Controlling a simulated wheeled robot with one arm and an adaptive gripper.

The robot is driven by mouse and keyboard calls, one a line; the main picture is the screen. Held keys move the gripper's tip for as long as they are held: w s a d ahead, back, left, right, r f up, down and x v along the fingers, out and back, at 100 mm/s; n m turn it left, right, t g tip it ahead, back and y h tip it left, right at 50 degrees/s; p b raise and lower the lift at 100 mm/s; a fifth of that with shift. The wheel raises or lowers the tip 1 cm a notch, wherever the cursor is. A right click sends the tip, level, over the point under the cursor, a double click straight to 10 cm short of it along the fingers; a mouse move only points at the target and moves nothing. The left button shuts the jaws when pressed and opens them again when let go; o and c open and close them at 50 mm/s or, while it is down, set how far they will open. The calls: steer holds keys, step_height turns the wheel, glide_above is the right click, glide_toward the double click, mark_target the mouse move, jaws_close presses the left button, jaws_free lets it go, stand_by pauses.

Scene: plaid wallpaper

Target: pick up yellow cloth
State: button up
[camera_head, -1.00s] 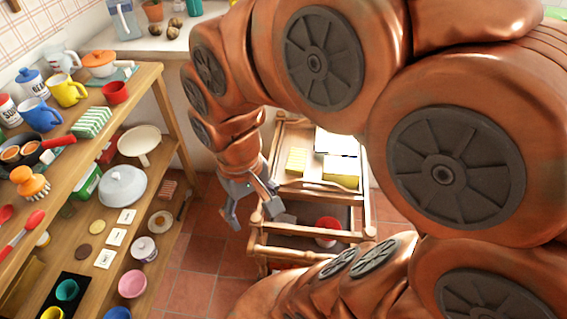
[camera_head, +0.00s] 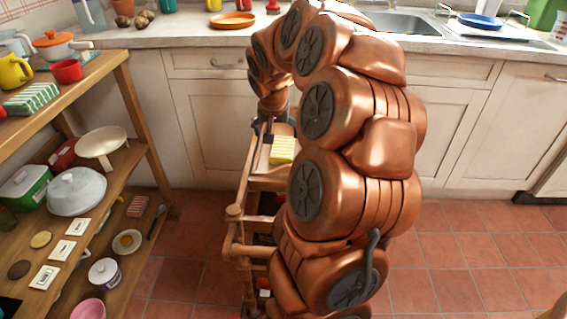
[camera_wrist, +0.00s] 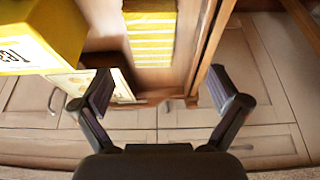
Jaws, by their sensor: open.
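The yellow cloth (camera_head: 282,149) is a folded, yellow-and-white striped bundle lying on the top of the wooden cart (camera_head: 233,212). It also shows at the top middle of the wrist view (camera_wrist: 151,35), cut off by the frame edge. My gripper (camera_head: 267,131) is at the far end of the cart, near the cloth, partly hidden by my arm. In the wrist view my gripper (camera_wrist: 160,84) has its two fingers wide apart with nothing between them. The cloth appears beyond the fingertips, apart from them.
In the wrist view a yellow box (camera_wrist: 38,35) with lettering stands left of the cloth, by a pale printed item (camera_wrist: 75,82). A crowded wooden shelf (camera_head: 150,140) stands on the left. The counter (camera_head: 190,38) and its cabinets are behind the cart. Tiled floor is clear at right.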

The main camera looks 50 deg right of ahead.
mark_target(283, 147)
steer(key=shift+d+f, duration=0.7)
steer(key=shift+d, duration=0.15)
steer(key=shift+b+x, duration=0.9)
steer(key=shift+x, duration=2.65)
steer(key=shift+s, duration=0.25)
steer(key=shift+c, duration=0.3)
steer(key=c, duration=1.2)
